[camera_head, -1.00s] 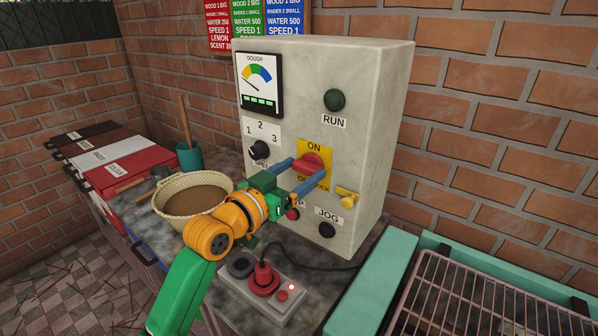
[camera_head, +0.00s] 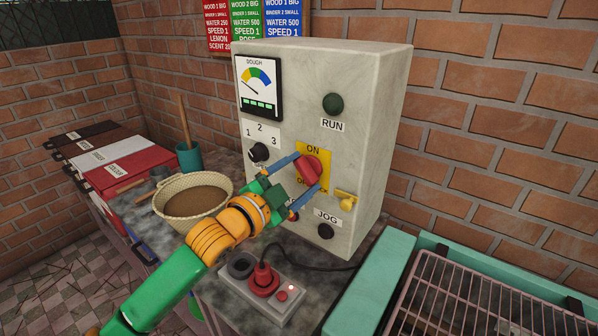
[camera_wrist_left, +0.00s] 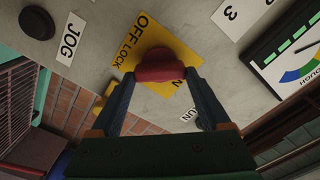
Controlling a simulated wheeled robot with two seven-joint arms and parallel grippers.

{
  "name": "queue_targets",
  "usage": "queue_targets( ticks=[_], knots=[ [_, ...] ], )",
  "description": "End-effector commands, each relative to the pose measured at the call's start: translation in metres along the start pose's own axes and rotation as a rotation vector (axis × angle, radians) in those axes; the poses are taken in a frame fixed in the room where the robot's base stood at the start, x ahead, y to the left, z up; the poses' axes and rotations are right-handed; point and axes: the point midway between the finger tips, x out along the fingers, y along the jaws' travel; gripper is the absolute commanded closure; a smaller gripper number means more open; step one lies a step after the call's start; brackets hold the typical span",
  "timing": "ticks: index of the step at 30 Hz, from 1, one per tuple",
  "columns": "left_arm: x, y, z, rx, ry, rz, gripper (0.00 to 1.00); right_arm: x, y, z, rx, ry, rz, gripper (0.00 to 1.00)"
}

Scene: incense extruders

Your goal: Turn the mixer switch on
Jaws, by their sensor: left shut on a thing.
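The mixer's control box (camera_head: 379,130) stands on the counter. Its red rotary switch (camera_head: 309,168) sits on a yellow plate (camera_head: 325,149) marked ON at the top and OFF-LOCK below. My left gripper (camera_head: 307,172) is shut on the red switch, one blue finger on each side of it. In the head view the switch handle is tilted. In the left wrist view the red switch (camera_wrist_left: 156,70) lies between the fingertips, over the yellow plate (camera_wrist_left: 130,48). My right gripper is not in view.
A green RUN button (camera_head: 333,103), a speed knob (camera_head: 259,152), a JOG button (camera_head: 325,231) and a yellow part (camera_head: 345,199) are on the box face. A power strip (camera_head: 277,308) with a red plug and a basket (camera_head: 176,205) are on the counter. A rack (camera_head: 470,310) stands right.

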Motion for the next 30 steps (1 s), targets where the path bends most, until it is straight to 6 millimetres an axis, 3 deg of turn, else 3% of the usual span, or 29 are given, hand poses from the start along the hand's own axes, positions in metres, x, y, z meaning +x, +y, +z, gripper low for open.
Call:
queue_targets(
  ticks=[18,30],
  knots=[
    [0.000,0.001,0.000,0.538,-0.001,0.001,0.76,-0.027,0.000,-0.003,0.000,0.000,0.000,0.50],
    [0.000,0.003,0.001,0.713,-0.001,0.001,0.76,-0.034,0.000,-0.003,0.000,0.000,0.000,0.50]
  ],
)
